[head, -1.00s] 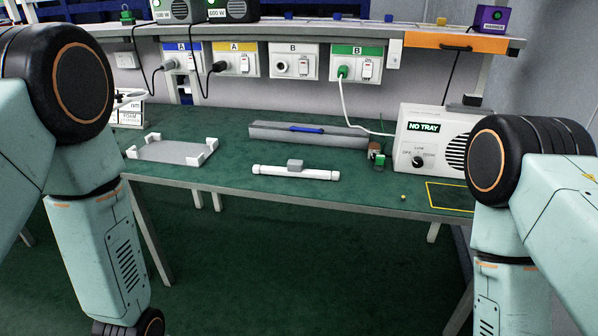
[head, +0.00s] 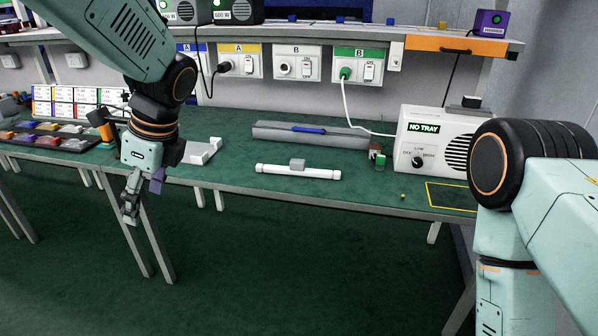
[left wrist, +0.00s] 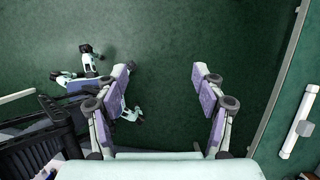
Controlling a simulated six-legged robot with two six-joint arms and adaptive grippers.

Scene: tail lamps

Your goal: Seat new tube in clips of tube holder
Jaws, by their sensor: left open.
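A white tube (head: 310,172) with end caps and a grey block (head: 297,164) at its middle lies near the front edge of the green bench. It also shows at the right edge of the left wrist view (left wrist: 292,140). Behind it lies a long grey fixture (head: 340,137) with a blue piece on top; I cannot tell whether this is the tube holder, and no clips can be made out. My left gripper (head: 130,208) hangs open and empty in front of the bench edge, left of the tube; its spread fingers show in the left wrist view (left wrist: 162,88). My right gripper is out of view.
A white "NO TRAY" box (head: 432,140) and a yellow-outlined area (head: 455,197) are at the right. Coloured bins (head: 50,138) are at far left.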

